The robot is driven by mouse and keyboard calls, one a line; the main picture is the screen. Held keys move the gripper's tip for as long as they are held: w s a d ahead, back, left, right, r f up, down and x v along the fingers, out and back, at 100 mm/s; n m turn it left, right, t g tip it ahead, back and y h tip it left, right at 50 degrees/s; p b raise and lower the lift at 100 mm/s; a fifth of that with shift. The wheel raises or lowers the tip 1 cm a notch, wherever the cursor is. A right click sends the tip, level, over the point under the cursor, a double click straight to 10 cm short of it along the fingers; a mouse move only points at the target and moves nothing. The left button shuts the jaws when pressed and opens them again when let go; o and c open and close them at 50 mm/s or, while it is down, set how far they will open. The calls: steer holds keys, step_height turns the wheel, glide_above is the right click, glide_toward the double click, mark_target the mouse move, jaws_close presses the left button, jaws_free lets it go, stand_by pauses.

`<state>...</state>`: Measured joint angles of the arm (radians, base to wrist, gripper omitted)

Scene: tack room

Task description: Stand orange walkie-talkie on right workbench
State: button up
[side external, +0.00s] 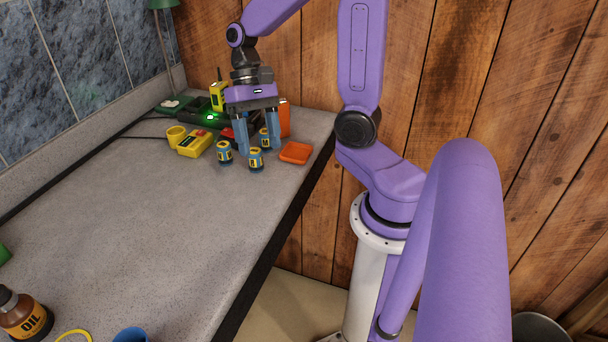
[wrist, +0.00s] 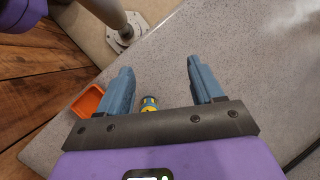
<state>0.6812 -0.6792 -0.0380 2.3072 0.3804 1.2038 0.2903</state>
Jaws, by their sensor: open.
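An upright orange object (side external: 285,118) stands at the back of the bench in the side view, partly hidden by my gripper; I cannot tell for certain that it is the orange walkie-talkie. The grey workbench (side external: 150,230) also shows in the wrist view (wrist: 235,120). My gripper (side external: 257,150) points down over the bench's far end, open and empty. In the wrist view a blue-and-yellow canister (wrist: 149,104) shows between the spread fingers (wrist: 158,75). An orange tray (side external: 295,153) lies right of the fingers; in the wrist view it is at left (wrist: 88,101).
Other canisters (side external: 224,153) stand around the fingers. A yellow walkie-talkie (side external: 217,96) with an antenna stands behind, near a black unit with a green light (side external: 210,118). A yellow box (side external: 194,143) and yellow cup (side external: 176,135) lie left. An oil bottle (side external: 24,315) is nearer; mid-bench is clear.

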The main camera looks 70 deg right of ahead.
steer(key=s+a+f+n+t+h, duration=0.1)
steer(key=s+a+n+t+h, duration=0.2)
steer(key=s+a+n, duration=0.4)
steer(key=s+n, duration=0.5)
steer(key=n, duration=0.6)
steer(key=shift+s+t+h, duration=0.15)
steer(key=shift+t+h, duration=0.15)
steer(key=shift+h, duration=0.1)
